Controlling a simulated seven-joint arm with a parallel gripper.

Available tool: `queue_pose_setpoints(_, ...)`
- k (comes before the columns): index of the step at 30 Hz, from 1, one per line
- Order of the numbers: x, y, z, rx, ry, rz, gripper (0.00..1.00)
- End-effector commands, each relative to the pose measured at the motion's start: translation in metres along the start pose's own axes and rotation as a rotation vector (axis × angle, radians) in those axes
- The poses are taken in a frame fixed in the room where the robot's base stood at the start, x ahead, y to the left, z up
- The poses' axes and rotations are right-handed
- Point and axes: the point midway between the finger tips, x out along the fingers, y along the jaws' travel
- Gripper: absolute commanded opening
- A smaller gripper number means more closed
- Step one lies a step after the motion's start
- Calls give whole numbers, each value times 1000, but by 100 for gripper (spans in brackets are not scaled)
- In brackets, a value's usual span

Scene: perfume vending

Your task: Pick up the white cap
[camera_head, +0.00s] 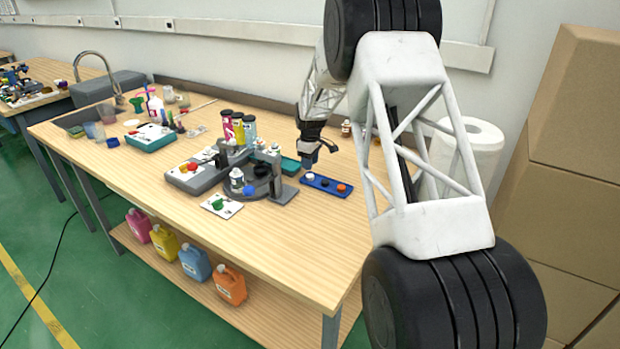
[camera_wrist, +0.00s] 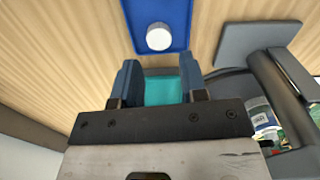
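The white cap (camera_wrist: 159,37) sits on the blue tray (camera_wrist: 129,8), near the tray's end closest to my gripper in the wrist view. In the head view the blue tray (camera_head: 327,190) lies on the table, with the white cap (camera_head: 310,176) at its left end. In the head view my gripper (camera_head: 309,161) hangs just above and behind the cap's end of the tray.
An orange cap (camera_head: 325,182) and a black cap (camera_head: 341,187) share the blue tray. The table right of the blue tray is clear.

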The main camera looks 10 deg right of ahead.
Motion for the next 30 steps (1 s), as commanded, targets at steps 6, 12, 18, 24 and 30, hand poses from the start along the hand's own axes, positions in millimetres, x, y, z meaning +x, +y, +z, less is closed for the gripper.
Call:
queue_pose_setpoints(6,3,0,0,0,0,1,39)
queue_pose_setpoints(12,4,0,0,0,0,0,39)
queue_pose_setpoints(18,18,0,0,0,-1,-1,39)
queue_pose_setpoints(24,41,1,-1,0,-1,-1,39)
queue_pose_setpoints(30,54,2,-1,0,0,0,39)
